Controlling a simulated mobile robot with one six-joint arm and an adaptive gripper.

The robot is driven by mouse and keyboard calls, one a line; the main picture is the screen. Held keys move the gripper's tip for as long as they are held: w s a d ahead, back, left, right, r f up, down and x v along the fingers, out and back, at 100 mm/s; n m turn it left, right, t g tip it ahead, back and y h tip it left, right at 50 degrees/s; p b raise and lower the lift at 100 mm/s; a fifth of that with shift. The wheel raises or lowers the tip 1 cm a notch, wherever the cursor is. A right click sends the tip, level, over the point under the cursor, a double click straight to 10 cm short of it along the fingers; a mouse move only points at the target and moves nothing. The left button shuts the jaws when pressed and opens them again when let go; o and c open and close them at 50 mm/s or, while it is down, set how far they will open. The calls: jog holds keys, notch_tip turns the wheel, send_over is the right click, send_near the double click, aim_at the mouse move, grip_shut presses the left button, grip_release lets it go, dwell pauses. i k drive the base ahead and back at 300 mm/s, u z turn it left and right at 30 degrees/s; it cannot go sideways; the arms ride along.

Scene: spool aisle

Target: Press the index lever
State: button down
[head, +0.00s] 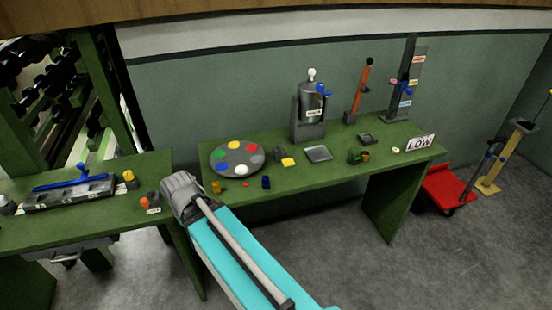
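No part is clearly marked as the index lever. A small orange-red knob (145,203) with a dark base and a white label stands at the front right of the left green table; the label is too small to read. An upright orange lever (364,88) with a dark ball on top stands at the back of the right green table. A grey canister device (311,105) with a white knob, a blue part and a label stands left of it. My teal and grey arm reaches up from the bottom, between the tables. I make out no gripper fingers.
A tall labelled gauge (405,80) stands behind. The left table (95,232) holds a blue-handled tool (75,182). A red cart (450,185) stands right.

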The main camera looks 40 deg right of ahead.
aim_at(286, 162)
jog(key=u, duration=0.25)
jog(key=k, duration=1.1)
jog(key=z, duration=1)
jog(key=i, duration=1)
jog(key=z, duration=0.05)
